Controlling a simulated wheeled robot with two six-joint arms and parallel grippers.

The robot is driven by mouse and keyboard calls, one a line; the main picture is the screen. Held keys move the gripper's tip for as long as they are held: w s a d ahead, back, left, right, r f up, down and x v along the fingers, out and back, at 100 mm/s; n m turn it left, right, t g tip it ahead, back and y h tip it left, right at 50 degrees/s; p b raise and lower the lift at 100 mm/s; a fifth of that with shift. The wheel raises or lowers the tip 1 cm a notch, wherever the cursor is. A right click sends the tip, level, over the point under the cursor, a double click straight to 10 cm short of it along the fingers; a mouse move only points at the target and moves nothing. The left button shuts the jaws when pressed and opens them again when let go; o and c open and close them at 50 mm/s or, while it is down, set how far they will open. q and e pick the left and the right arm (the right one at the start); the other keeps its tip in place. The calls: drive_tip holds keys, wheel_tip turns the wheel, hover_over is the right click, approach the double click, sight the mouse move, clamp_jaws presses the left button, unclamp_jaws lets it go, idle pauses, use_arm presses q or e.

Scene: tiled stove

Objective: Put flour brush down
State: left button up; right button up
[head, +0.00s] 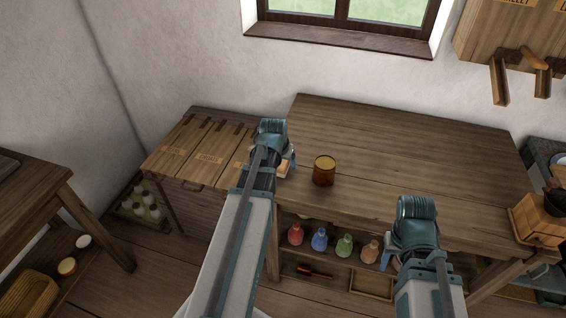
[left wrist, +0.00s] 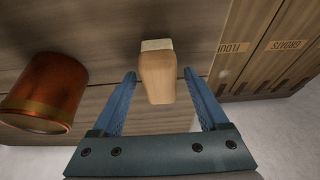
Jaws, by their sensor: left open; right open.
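The flour brush (left wrist: 157,76), a wooden block handle with a pale end, is between the spread fingers of my left gripper (left wrist: 160,78) in the left wrist view. Gaps show on both sides of it. In the head view my left gripper (head: 287,163) is over the left end of the wooden table (head: 420,150), and only a bit of the brush (head: 283,171) shows beside it. The brush appears to be at the tabletop; its exact contact is hidden. My right gripper (head: 388,254) is open and empty in front of the table's front edge.
An amber-brown cup (head: 324,171) stands just right of my left gripper, also close in the left wrist view (left wrist: 45,92). Lidded bins (head: 200,150) adjoin the table's left side. Several coloured bottles (head: 319,239) stand on the shelf below. The tabletop's middle is clear.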

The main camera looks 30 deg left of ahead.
use_arm(q)
drive_tip(key=p+v, duration=1)
drive_tip(key=v, duration=0.1)
drive_tip(key=shift+r, duration=0.3)
drive_tip(key=shift+s, duration=0.15)
drive_tip(key=s+d+m+g, duration=0.2)
drive_tip(key=s+d, duration=0.4)
drive_tip(key=d, duration=0.8)
drive_tip(key=s+d+f+m+g, duration=0.1)
drive_tip(key=s+d+m, duration=0.3)
drive_tip(key=d, duration=1.1)
drive_tip(key=shift+s+f+m+g, duration=0.3)
drive_tip(key=shift+s+g, duration=0.6)
drive_tip(key=shift+s, duration=0.15)
drive_tip(key=shift+d, duration=0.15)
